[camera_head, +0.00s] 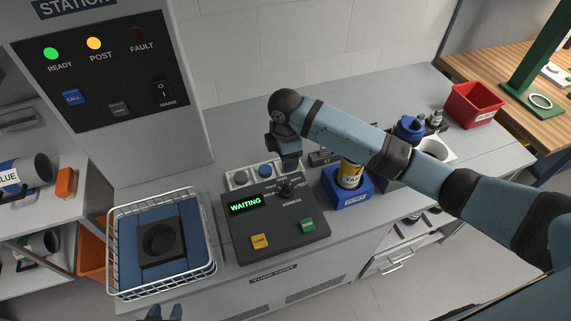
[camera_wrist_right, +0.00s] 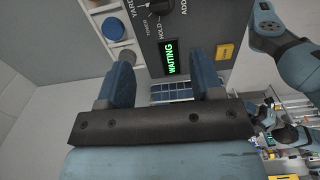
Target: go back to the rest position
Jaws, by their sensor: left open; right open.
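I cannot tell in the head view whether the fingers touch the knob.
The panel display (camera_head: 245,204) reads WAITING. A wire basket (camera_head: 113,243) with a blue block stands left of it. A yellow can (camera_head: 350,175) sits in a blue holder (camera_head: 349,194) under my right arm. A red bin (camera_head: 474,104) stands at the far right. The station cabinet (camera_head: 105,75) rises at left.

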